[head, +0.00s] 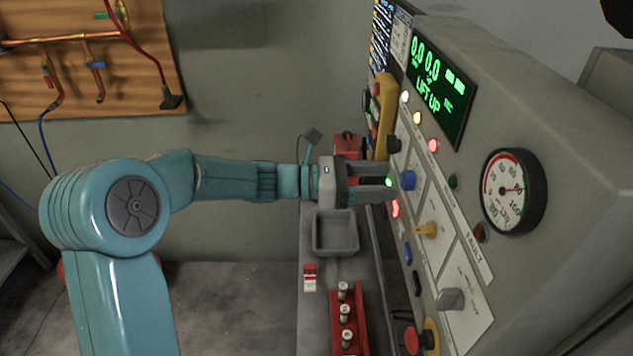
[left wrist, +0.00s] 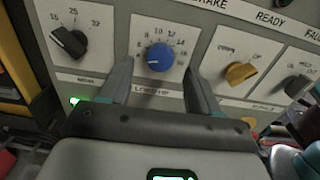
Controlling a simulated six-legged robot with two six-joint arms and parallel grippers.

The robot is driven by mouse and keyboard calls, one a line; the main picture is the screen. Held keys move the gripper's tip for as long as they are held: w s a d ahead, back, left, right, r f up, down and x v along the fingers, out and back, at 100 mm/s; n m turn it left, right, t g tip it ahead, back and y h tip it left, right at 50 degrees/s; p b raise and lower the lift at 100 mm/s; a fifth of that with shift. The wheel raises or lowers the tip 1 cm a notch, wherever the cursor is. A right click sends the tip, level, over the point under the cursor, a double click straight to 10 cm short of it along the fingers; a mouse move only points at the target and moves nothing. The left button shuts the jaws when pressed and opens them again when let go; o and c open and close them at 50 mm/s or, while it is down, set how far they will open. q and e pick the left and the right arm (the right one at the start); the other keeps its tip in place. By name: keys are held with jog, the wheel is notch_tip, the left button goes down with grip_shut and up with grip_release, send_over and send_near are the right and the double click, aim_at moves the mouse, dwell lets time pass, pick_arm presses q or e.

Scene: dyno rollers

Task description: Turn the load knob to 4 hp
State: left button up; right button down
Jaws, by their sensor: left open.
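The load knob is a round blue knob (left wrist: 160,57) on a white panel section with a number scale around it and a label partly hidden below it. A small white mark shows on the knob's left side; I cannot tell exactly which number it points at. In the head view the blue knob (head: 407,180) sits on the sloping console face. My left gripper (head: 378,188) is open right in front of it. In the left wrist view its two fingers (left wrist: 160,85) reach toward the panel on either side below the knob, with no clear contact visible.
A black knob (left wrist: 69,42) is left of the blue one and a yellow knob (left wrist: 240,73) is right of it. The console has a green display (head: 437,88) reading LIFT UP and a round gauge (head: 514,191). A grey tray (head: 336,250) lies below my gripper.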

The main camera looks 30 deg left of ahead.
pick_arm(q)
jog(key=b+v, duration=0.2)
jog(key=v, duration=1.1)
jog(key=shift+s+a, duration=0.1)
jog(key=shift+s, duration=0.05)
